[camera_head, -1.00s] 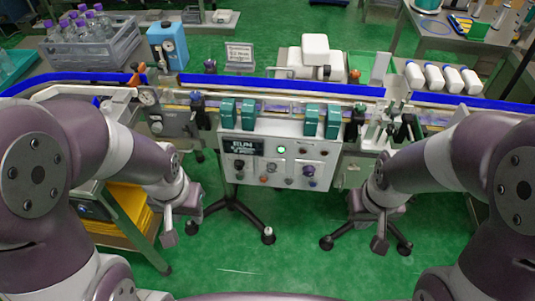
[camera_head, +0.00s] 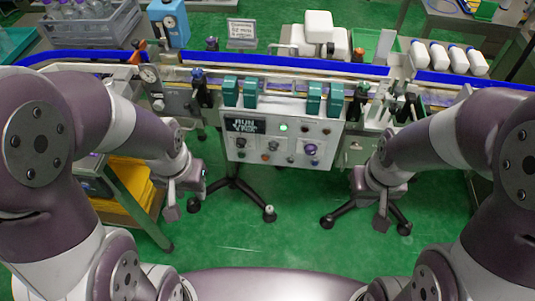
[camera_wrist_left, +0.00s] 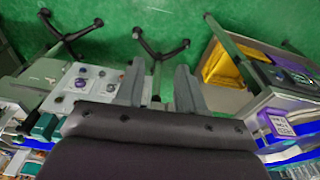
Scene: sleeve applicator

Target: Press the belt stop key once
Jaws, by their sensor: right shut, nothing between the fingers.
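The control panel (camera_head: 281,160) is a pale box in the middle of the head view, below the belt. It has a dark display reading RUN (camera_head: 245,125), a lit green button (camera_head: 283,127), a purple knob (camera_head: 311,149) and several small keys and knobs. I cannot read which key is the belt stop key. The panel also shows upside down in the left wrist view (camera_wrist_left: 100,82). My left gripper (camera_head: 172,208) hangs low to the left of the panel; its fingers are apart and empty in the left wrist view (camera_wrist_left: 160,88). My right gripper (camera_head: 382,216) is shut, low and right of the panel, touching nothing.
A blue-edged conveyor (camera_head: 285,64) runs behind the panel. Green blocks (camera_head: 313,98) stand along the panel's top edge. A yellow stack (camera_head: 135,182) on a cart is by my left arm. Green floor in front is clear apart from stand legs (camera_head: 232,183).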

